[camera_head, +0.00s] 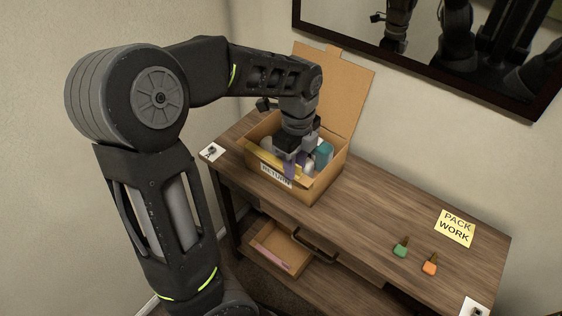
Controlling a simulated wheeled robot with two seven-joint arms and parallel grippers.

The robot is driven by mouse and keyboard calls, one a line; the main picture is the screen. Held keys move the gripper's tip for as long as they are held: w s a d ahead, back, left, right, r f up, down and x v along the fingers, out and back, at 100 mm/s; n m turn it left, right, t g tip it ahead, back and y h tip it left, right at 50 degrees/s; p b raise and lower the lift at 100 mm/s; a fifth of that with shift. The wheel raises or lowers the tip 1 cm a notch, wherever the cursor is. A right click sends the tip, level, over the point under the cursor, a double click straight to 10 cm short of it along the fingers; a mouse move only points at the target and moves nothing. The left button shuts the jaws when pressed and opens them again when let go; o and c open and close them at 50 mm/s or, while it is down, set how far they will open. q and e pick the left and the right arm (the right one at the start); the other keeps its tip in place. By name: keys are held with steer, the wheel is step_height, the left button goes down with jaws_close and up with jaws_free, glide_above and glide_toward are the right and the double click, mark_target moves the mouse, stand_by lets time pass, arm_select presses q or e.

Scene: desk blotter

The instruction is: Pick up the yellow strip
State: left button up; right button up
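The yellow strip (259,157) shows in the head view inside the open cardboard box (321,189), along the inner side of its front wall. The front wall bears a "RETURN" label. My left gripper (289,165) reaches down into the box from above, just right of the visible part of the strip. Its fingertips are hidden among the box contents, so I cannot tell whether it is open, shut or touching the strip. A purple-blue item (290,171) shows right below it. My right gripper is not in view.
A teal item (323,155) stands in the box at the right. The box lid (343,85) is up at the back. A green item (401,247), an orange item (430,263) and a "PACK WORK" note (455,228) lie on the desk (365,205). An open drawer (281,250) is below.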

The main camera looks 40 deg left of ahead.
arm_select(q)
jaws_close()
steer(key=shift+r, duration=0.1)
stand_by(0.3)
step_height(320, 180, up, 10)
steer(key=shift+f+b, duration=0.1)
steer(key=shift+b, duration=0.3)
stand_by(0.5)
